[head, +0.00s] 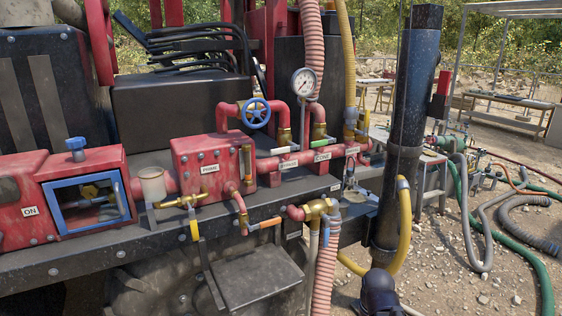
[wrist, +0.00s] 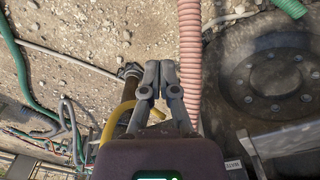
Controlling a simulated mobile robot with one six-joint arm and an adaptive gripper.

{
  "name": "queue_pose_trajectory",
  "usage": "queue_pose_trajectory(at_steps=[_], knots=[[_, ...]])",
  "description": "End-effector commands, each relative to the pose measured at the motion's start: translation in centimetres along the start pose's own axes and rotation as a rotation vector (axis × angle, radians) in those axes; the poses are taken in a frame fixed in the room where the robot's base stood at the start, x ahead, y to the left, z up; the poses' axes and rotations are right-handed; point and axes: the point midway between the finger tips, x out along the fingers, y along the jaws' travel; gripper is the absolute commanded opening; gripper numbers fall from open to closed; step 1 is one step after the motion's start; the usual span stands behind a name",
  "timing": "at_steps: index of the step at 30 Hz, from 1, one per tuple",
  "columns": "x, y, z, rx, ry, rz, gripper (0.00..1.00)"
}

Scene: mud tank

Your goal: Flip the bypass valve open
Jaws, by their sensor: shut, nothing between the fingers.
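The red pipework (head: 303,158) on the rig carries several small valves with lever handles, in the head view. Small white labels sit along the pipe; I cannot read for certain which one says bypass. An orange-tipped lever (head: 265,223) and a blue lever (head: 325,236) sit lower down. My gripper (wrist: 160,68) shows in the wrist view with its fingers together and empty, over the gravel beside a pink corrugated hose. No valve handle shows between or at its fingertips.
A blue handwheel (head: 257,113) and a pressure gauge (head: 304,82) stand above the pipe. A dark upright post (head: 409,130) and a yellow hose (head: 404,225) stand right of the valves. The pink hose (wrist: 190,60) and a large wheel (wrist: 275,80) are near my gripper.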

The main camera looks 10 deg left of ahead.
Motion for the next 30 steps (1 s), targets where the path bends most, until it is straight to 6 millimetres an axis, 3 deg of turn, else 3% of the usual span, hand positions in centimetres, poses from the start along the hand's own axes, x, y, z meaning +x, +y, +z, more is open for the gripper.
queue_pose_trajectory(at_steps=[5,8,14,23,30], knots=[[-0.2,0.6,-2.7,-0.105,0.084,0.048,0.0],[-0.6,1.0,-5.2,-0.205,0.166,0.103,0.0],[-2.5,1.7,-12.1,-0.498,0.369,0.287,0.0],[-8.0,0.5,-22.2,-1.015,0.631,0.696,0.0],[-13.6,-3.0,-28.5,-1.418,0.767,1.109,0.0]])
